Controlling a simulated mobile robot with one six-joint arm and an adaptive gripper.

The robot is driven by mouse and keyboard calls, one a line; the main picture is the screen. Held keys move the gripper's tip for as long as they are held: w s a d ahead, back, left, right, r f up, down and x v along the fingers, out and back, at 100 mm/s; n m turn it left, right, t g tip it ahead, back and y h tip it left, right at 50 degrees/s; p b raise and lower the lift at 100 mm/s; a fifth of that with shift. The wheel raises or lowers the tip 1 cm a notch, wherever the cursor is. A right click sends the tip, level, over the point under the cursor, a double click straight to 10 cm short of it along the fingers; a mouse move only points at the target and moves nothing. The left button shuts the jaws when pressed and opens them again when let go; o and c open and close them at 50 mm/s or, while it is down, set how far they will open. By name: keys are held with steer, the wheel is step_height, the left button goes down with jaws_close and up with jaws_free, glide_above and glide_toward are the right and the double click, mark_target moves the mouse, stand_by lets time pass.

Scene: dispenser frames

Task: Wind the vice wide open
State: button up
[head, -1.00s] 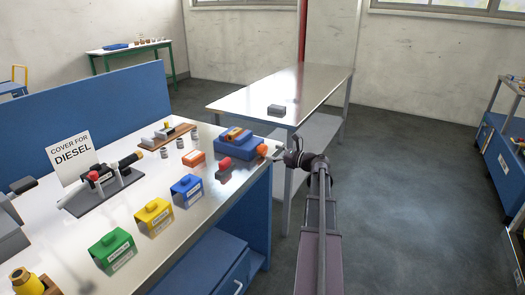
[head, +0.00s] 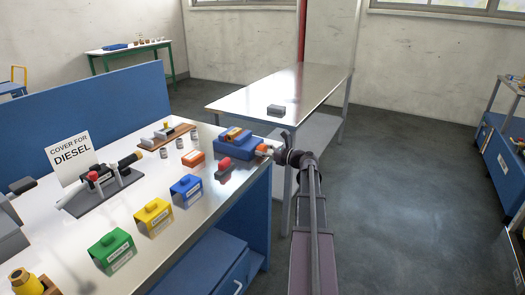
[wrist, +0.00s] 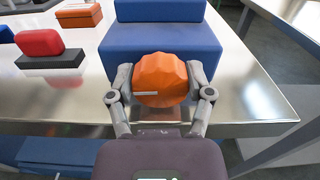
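The vice (head: 236,147) is a blue block with an orange and yellow top, near the right end of the white bench. In the wrist view its stepped blue body (wrist: 160,42) fills the top middle. An orange faceted knob (wrist: 161,80) with a pale mark sits on its near side, at the bench edge. My gripper (head: 268,150) is at this knob. In the wrist view the fingers of my gripper (wrist: 161,76) stand on the knob's left and right sides, very close to it. Whether they press on it cannot be told. The vice jaws are out of clear sight.
A red-topped dark block (head: 224,167) and an orange block (head: 193,158) stand left of the vice. Blue (head: 186,190), yellow (head: 154,217) and green (head: 113,250) covers line the bench front. A metal table (head: 290,85) with a grey block (head: 276,110) stands behind.

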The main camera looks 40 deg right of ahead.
steer(key=shift+c, duration=0.7)
steer(key=shift+n, duration=0.4)
steer(key=shift+a+n, duration=0.1)
steer(key=shift+n, duration=2.4)
steer(key=o, duration=1.1)
steer(key=shift+w, duration=0.1)
steer(key=shift+o, duration=0.2)
steer(key=shift+s, duration=0.2)
